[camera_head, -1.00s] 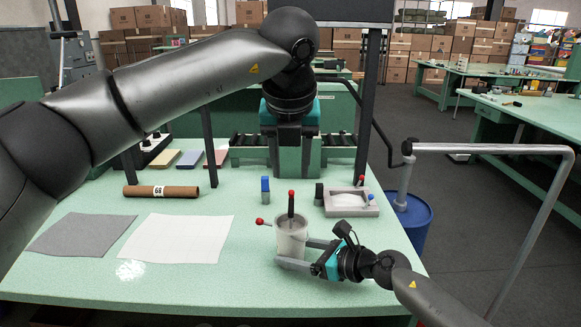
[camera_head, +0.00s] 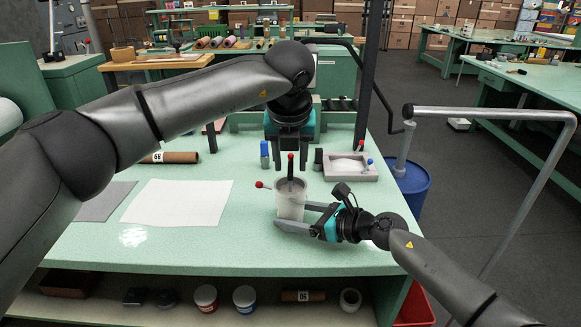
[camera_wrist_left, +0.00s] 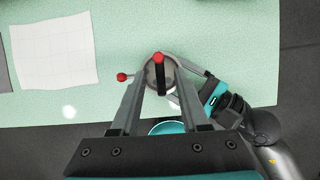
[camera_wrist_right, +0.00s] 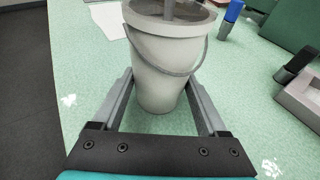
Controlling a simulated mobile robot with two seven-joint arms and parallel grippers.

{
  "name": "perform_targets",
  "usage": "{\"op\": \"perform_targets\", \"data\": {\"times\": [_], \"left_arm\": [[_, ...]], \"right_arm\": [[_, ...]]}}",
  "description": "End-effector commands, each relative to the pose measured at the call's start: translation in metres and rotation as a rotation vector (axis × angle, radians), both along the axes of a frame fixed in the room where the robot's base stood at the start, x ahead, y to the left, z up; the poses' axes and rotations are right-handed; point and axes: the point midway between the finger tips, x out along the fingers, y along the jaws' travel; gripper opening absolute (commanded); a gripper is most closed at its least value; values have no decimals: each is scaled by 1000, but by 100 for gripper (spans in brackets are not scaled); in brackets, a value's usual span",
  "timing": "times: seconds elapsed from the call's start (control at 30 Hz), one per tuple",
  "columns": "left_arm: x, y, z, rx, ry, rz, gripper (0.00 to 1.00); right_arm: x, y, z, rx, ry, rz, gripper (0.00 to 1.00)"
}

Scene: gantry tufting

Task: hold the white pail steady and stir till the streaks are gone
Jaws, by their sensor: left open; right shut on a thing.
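The white pail (camera_head: 290,203) stands upright near the table's front edge with grey contents; streaks are too small to judge. A dark stirring stick with a red knob (camera_head: 290,156) stands up in it. My right gripper (camera_wrist_right: 160,98) is shut on the pail's sides, one finger on each side, below its wire handle. My left gripper (camera_head: 290,168) is open, pointing down over the pail. In the left wrist view, the stick's red knob (camera_wrist_left: 158,58) shows between its fingers near the tips. I cannot tell whether they touch the stick.
A red ball on a rod (camera_head: 259,184) sticks out left of the pail. Behind are a blue-topped bottle (camera_head: 264,154) and a grey tray (camera_head: 349,168). A white gridded sheet (camera_head: 178,203) and a brown roll (camera_head: 170,157) lie left. A metal rail (camera_head: 490,111) stands right.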

Motion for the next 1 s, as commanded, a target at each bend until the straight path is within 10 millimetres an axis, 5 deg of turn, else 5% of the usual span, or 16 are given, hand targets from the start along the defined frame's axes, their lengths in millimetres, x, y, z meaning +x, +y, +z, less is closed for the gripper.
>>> {"op": "perform_targets", "data": {"times": [0.2,0.53,0.93,1.0], "left_arm": [[8,-1,-20,-1,0,-1,45],[10,0,-23,0,-1,-1,45],[9,0,-22,-1,-1,0,0],[10,0,-22,-1,-1,0,0]], "right_arm": [[0,0,1,1,-1,-1,45],[0,0,1,1,-1,-1,45],[0,0,1,1,-1,-1,45],[0,0,1,1,-1,-1,45]]}}
